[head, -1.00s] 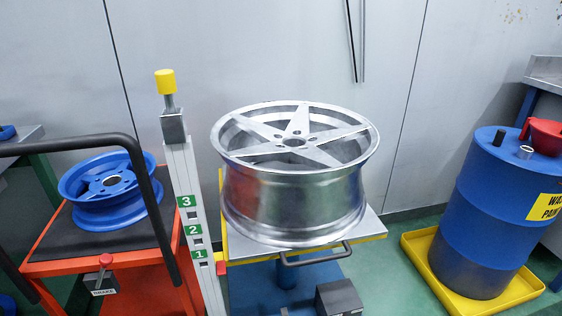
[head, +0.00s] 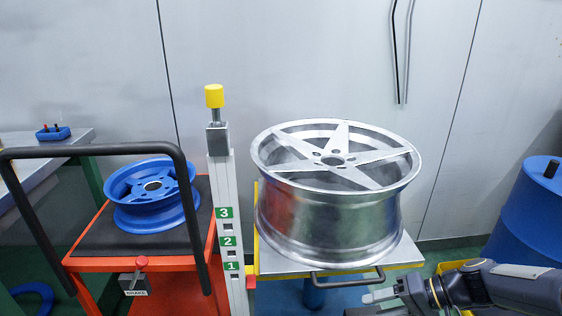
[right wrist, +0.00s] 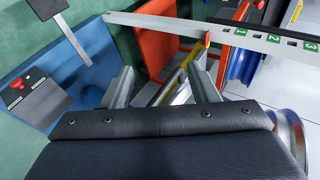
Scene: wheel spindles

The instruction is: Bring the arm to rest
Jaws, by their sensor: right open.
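My right arm (head: 510,287) comes in from the lower right of the head view. Its gripper (head: 377,303) is in front of the lift platform, low and near the bottom edge of the picture. In the right wrist view the two fingers of the gripper (right wrist: 163,85) stand apart with nothing between them. The large silver wheel (head: 330,222) lies flat on the lift platform (head: 410,252), apart from the gripper. My left gripper is not in view.
A white post (head: 225,190) numbered 1 to 3 with a yellow cap stands left of the silver wheel. A blue wheel (head: 150,215) sits on an orange cart (head: 95,262) with a black handle (head: 90,150). A blue drum (head: 530,215) stands at the right.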

